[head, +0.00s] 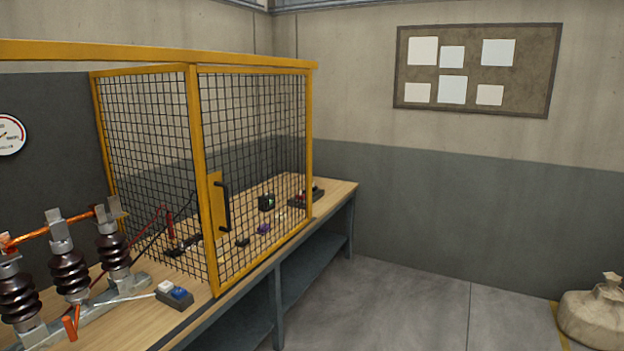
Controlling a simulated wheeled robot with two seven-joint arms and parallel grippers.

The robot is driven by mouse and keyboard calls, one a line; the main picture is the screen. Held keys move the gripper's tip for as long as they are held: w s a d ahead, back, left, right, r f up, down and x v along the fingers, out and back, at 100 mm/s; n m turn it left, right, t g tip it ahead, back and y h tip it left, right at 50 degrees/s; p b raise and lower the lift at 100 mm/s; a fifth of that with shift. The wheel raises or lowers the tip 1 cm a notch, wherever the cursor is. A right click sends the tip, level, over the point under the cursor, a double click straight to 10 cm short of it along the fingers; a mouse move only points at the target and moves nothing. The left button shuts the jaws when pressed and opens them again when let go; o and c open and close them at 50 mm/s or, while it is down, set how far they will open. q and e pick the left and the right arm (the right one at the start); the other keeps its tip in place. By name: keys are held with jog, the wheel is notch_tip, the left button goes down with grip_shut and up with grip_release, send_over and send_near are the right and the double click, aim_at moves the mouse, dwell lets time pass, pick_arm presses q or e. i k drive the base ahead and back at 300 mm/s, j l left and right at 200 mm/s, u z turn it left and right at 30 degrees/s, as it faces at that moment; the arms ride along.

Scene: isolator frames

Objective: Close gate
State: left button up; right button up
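A yellow-framed black mesh panel, which looks like the gate (260,150), stands upright along the front of the workbench, on the right part of the cage. A dark handle (223,206) on a yellow plate (214,192) sits near its left edge. A yellow top rail (100,52) runs left from above it. The space under the rail to the left is open, with no mesh in front. Another mesh panel (145,150) runs back from the gate's left side toward the wall. Neither of my grippers is in view.
Brown ribbed insulators (70,272) with an orange conductor stand on the workbench (140,318) in the open left part. A small box with blue and white buttons (175,294) lies near the bench edge. Floor (410,300) to the right is clear up to a sack (595,312).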

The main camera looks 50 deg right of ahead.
aim_at(216, 186)
jog(key=z, duration=1.3)
jog(key=i+l, duration=0.1)
jog(key=i, duration=0.15)
